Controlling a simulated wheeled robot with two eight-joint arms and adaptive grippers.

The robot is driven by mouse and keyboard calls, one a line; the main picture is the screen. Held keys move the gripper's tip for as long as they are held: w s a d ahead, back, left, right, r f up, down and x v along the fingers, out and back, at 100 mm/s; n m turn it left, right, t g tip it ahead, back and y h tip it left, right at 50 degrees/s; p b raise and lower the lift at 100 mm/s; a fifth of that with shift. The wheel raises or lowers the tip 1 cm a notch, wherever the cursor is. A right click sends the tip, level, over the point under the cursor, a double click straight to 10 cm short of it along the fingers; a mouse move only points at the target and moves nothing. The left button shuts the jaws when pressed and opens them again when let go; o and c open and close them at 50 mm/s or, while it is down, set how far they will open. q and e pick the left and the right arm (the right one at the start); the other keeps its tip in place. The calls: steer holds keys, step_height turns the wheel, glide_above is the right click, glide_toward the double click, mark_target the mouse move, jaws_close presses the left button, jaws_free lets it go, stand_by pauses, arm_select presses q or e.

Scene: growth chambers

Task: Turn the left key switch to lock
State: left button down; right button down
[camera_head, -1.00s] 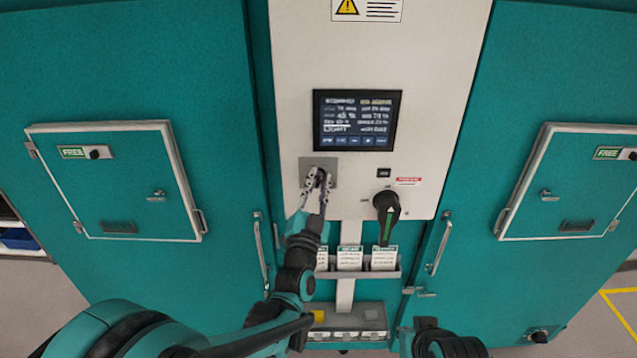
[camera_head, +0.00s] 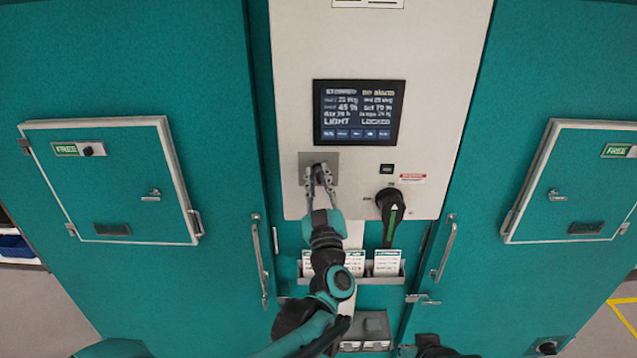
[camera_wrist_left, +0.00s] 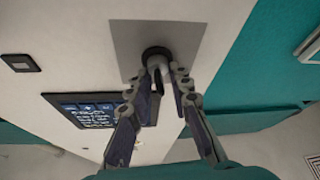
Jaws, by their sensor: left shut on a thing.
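The left key switch sits on a grey square plate (camera_head: 331,158) on the white panel, below the screen. My left gripper (camera_head: 319,172) is at this plate, its two fingers shut on the key of the switch. In the left wrist view the gripper (camera_wrist_left: 160,74) closes around the key (camera_wrist_left: 157,61), next to the dark round collar on the grey plate (camera_wrist_left: 128,38). The fingers cover part of the key, so its exact angle is hard to tell. The screen (camera_head: 359,112) shows "LIGHT" and a word that reads as "LOCKED".
A black rotary handle (camera_head: 390,206) is on the panel to the right of the gripper. A card holder (camera_head: 393,278) hangs below. Teal doors with small hatches (camera_head: 112,180) marked "FREE" flank the panel, with vertical door handles (camera_head: 259,262) close by.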

arm_select(q)
steer(key=shift+n+g+y, duration=0.3)
steer(key=shift+n+y, duration=0.6)
steer(key=shift+n, duration=1.2)
steer(key=c, duration=1.7)
jaws_free()
steer(key=v, duration=1.2)
